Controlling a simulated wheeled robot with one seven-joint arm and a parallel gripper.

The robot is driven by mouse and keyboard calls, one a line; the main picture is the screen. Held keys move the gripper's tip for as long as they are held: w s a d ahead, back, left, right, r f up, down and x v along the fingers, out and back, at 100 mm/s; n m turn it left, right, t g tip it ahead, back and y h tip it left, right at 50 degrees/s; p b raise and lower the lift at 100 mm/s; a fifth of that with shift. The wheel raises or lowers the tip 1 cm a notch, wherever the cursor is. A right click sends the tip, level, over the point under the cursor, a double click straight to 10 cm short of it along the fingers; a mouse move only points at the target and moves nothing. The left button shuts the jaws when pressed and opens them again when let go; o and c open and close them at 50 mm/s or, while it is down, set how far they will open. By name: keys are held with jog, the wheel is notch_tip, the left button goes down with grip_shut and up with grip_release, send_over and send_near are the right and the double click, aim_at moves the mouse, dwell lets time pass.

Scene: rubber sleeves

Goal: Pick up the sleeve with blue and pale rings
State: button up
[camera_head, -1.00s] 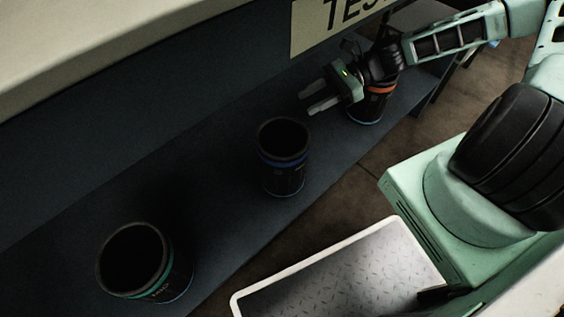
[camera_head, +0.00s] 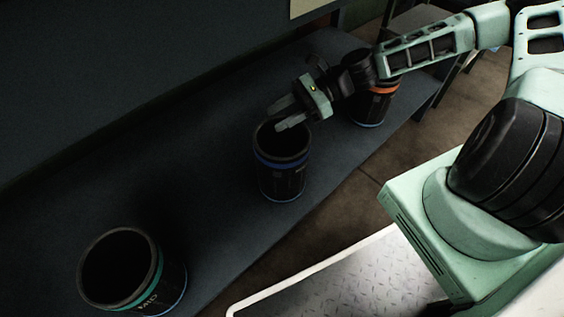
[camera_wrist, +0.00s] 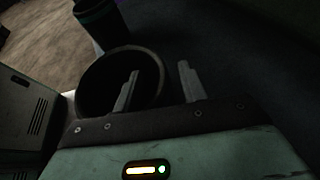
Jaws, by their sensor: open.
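The sleeve with a blue ring near its top (camera_head: 283,178) is dark and stands upright and open-topped in the middle of the shelf. A thin paler blue ring shows at its base. My gripper (camera_head: 279,115) is open and empty at the sleeve's top rim, coming from the back right. In the wrist view, a sleeve's round mouth (camera_wrist: 103,82) lies below the gripper (camera_wrist: 159,70). The left finger overlaps the mouth and the right finger appears outside the rim. I cannot tell whether either finger touches. The rings are hidden there.
A sleeve with a teal ring (camera_head: 165,290) stands at the front left. A sleeve with an orange ring (camera_head: 370,108) stands at the back right, partly behind my arm. A wall rises behind; the shelf's front edge drops to brown floor.

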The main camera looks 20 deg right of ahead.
grip_shut()
jog(key=shift+d+f, duration=0.1)
jog(key=shift+f, duration=0.05)
dwell(1.1)
